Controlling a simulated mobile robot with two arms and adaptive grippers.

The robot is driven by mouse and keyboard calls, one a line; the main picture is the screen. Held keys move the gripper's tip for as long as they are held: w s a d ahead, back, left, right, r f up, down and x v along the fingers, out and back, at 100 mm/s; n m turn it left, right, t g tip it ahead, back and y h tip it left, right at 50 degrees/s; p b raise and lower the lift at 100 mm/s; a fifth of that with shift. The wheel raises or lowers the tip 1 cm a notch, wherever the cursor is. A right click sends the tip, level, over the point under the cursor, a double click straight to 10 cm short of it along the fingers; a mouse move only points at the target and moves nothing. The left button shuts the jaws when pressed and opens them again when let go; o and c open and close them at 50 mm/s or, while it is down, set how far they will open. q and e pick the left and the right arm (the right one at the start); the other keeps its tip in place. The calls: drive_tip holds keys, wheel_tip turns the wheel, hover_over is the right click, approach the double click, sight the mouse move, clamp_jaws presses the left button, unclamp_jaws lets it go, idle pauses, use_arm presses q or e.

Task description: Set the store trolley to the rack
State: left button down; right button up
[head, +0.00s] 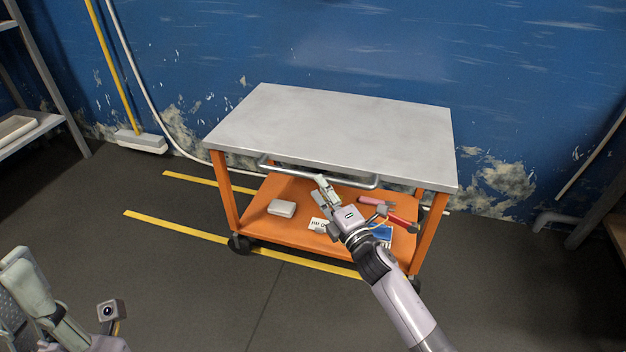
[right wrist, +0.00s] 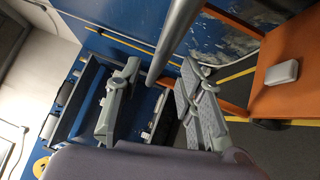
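The trolley (head: 335,120) has a grey top, an orange frame and an orange lower shelf (head: 262,222). It stands near the blue wall. A metal push handle (head: 330,178) runs along its near side and also shows as a grey bar in the right wrist view (right wrist: 175,38). My right gripper (head: 320,190) is at the handle, its fingers apart (right wrist: 158,100) with the bar between them in the picture; contact is unclear. My left gripper (head: 25,275) is partly in view at lower left; its opening is unclear. A grey shelf rack (head: 55,85) stands at far left.
Yellow floor lines (head: 175,226) run beside and under the trolley. A white box (head: 282,208) and red-handled tools (head: 402,221) lie on its lower shelf. A broom (head: 140,141) leans at the wall. Another shelf edge (head: 615,222) is at right. Floor on the left is mostly clear.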

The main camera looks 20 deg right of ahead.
sight(313, 174)
drive_tip(key=shift+b+x, duration=0.45)
drive_tip(key=shift+x, duration=2.15)
drive_tip(key=shift+c, duration=0.5)
clamp_jaws()
